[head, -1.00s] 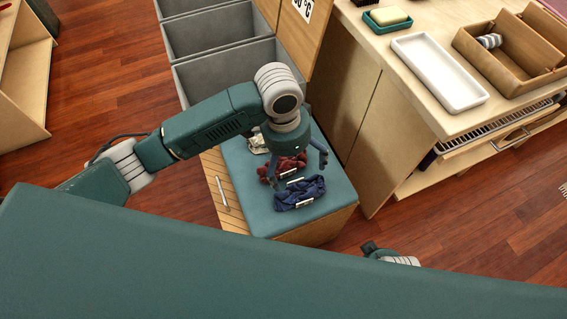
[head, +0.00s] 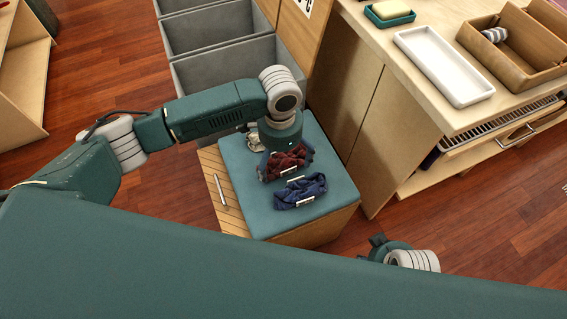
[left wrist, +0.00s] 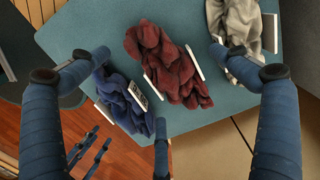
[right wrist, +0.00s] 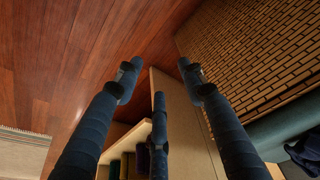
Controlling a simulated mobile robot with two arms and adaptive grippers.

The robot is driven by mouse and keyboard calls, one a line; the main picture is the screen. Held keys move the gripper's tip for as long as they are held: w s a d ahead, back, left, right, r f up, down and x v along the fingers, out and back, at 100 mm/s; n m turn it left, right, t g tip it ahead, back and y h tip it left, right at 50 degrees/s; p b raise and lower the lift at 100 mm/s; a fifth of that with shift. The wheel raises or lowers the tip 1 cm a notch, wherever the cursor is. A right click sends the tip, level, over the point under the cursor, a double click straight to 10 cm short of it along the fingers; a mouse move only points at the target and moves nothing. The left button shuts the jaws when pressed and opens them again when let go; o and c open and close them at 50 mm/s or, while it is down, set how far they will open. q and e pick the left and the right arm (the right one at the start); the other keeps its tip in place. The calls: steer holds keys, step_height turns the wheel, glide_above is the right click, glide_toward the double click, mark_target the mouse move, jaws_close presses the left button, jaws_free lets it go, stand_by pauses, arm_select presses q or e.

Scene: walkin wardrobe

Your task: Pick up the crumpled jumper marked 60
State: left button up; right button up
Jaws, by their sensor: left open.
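Three crumpled jumpers lie in a row on the teal top of a low wooden cabinet (head: 240,190): a dark red one (head: 291,163), a dark blue one (head: 300,192) and a cream one (left wrist: 243,25). Each has a white tag; the blue one's tag (left wrist: 138,96) shows dark marks I cannot read, so I cannot tell which is marked 60. My left gripper (head: 284,174) is open and points down over the red jumper, which shows between its spread fingers (left wrist: 163,55). My right gripper (right wrist: 158,67) is open and empty, low beside the cabinet.
Grey open bins (head: 220,35) stand behind the cabinet. To the right, a wooden counter (head: 400,75) holds a white tray (head: 444,65), a wooden box and a soap dish (head: 389,14). Wooden floor (head: 420,250) is clear in front of the counter.

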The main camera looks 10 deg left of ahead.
arm_select(q)
steer(key=shift+f+b, duration=0.3)
steer(key=shift+f, duration=1.1)
steer(key=c, duration=1.7)
arm_select(e)
step_height(320, 180, up, 3)
steer(key=shift+r, duration=0.2)
arm_select(q)
steer(key=shift+r, duration=0.15)
steer(key=shift+c, duration=0.2)
